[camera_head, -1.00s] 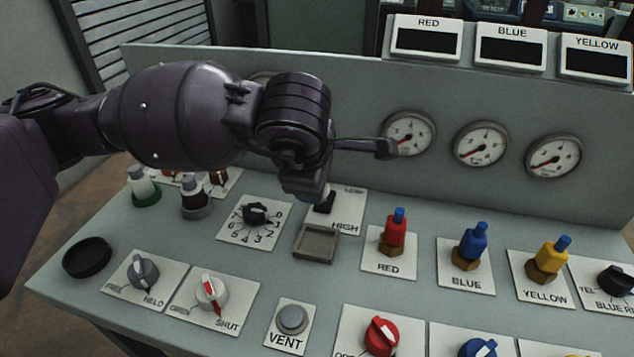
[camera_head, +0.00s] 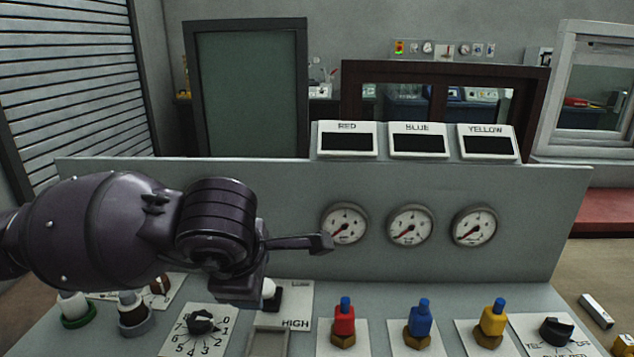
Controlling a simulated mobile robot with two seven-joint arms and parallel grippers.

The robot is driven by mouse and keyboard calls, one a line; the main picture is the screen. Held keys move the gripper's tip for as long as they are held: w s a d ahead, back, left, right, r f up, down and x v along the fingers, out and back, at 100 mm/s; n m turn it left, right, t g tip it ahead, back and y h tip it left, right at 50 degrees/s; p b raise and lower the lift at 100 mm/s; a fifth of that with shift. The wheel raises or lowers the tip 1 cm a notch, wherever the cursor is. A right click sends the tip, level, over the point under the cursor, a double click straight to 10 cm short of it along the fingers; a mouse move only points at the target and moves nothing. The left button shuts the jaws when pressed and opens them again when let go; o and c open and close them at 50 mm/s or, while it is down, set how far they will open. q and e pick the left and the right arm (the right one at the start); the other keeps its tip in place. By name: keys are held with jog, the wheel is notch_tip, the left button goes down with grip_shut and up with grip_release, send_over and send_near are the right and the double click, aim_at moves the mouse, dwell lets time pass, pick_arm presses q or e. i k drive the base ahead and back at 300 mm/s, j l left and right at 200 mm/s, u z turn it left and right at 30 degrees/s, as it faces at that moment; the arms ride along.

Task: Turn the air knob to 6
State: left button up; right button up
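A black knob (camera_head: 202,321) sits on a white numbered dial plate (camera_head: 186,347) at the lower left of the panel in the head view. Numbers from 0 to 7 show around it, with 0 at the right and 6 at the lower left. No "air" label is readable, and I cannot tell which number the knob points at. My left gripper (camera_head: 290,262) is above and right of the dial, over the HIGH switch plate, apart from the knob. One finger sticks out to the right; its opening cannot be judged. My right gripper is not in view.
The switch (camera_head: 272,294) on the HIGH plate is partly hidden under my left gripper. Red (camera_head: 344,322), blue (camera_head: 420,322) and yellow (camera_head: 494,318) valves stand to the right. The upright panel (camera_head: 520,240) with gauges rises behind.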

aim_at(199, 322)
jog(key=k, duration=0.95)
